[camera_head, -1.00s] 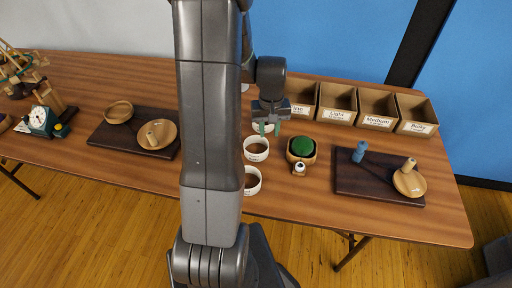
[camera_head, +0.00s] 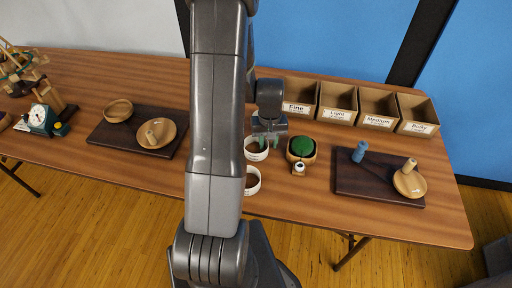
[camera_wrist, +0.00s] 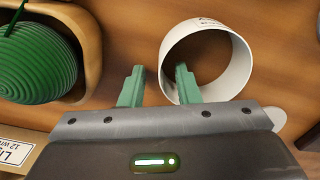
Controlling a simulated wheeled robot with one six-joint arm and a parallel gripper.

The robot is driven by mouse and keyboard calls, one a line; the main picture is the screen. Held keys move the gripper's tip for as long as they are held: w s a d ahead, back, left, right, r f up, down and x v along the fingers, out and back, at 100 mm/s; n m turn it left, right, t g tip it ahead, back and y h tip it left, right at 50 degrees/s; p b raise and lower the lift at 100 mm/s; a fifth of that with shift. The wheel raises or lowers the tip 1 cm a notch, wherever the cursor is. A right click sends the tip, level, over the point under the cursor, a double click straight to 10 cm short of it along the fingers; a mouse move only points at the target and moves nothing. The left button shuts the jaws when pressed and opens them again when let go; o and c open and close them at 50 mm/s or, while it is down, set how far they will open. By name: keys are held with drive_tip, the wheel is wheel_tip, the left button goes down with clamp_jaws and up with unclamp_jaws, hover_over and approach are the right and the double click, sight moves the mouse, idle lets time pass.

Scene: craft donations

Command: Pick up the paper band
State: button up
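A white paper band (camera_head: 256,155) stands on the table as a short open ring, with printing on its outside. It also shows in the wrist view (camera_wrist: 240,68), where I look down into it and see brown wood inside. My gripper (camera_head: 268,143) is at its far right side in the head view. In the wrist view my gripper (camera_wrist: 160,72) is open with green fingers. One finger overlaps the ring's opening and the other is outside, with the near wall between them. I cannot tell how deep the fingers reach. A second white band (camera_head: 252,187) stands nearer, partly hidden by my arm.
A green yarn ball in a wooden holder (camera_head: 301,147) stands close to the right. Labelled open boxes (camera_head: 338,117) line the back. Dark boards (camera_head: 350,185) (camera_head: 105,132) with wooden pieces lie at right and left. A white round edge (camera_wrist: 277,119) shows beside the band.

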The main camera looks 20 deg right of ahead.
clamp_jaws()
